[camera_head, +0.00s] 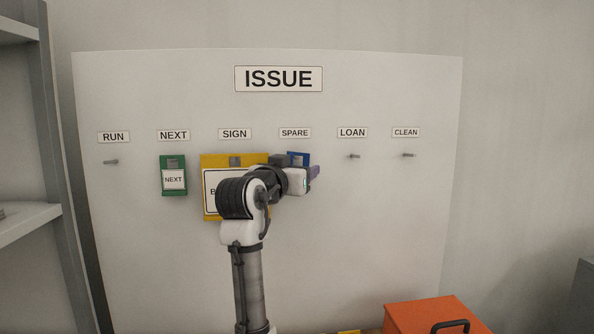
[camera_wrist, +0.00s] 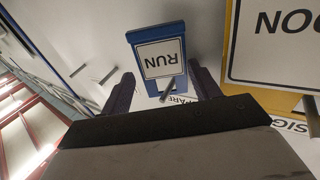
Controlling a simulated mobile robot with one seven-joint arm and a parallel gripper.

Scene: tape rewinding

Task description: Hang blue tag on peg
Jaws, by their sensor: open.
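The blue tag (camera_head: 304,155) is at the SPARE peg on the board and is mostly hidden by my arm in the head view. In the wrist view the blue tag (camera_wrist: 137,40) appears upside down, with a white label reading RUN and a grey peg (camera_wrist: 167,96) at its top end. My gripper (camera_head: 314,174) is in front of the SPARE position. In the wrist view my gripper (camera_wrist: 162,86) is open, with one dark finger towards each side of the tag; contact is not visible. The RUN peg (camera_head: 111,162) at the far left is bare.
A green NEXT tag (camera_head: 173,190) and a large yellow sign (camera_head: 208,160) hang left of the blue tag; the sign is close beside it. The LOAN peg (camera_head: 354,156) and CLEAN peg (camera_head: 408,155) are bare. An orange box (camera_head: 420,316) stands low right, shelving (camera_head: 25,222) far left.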

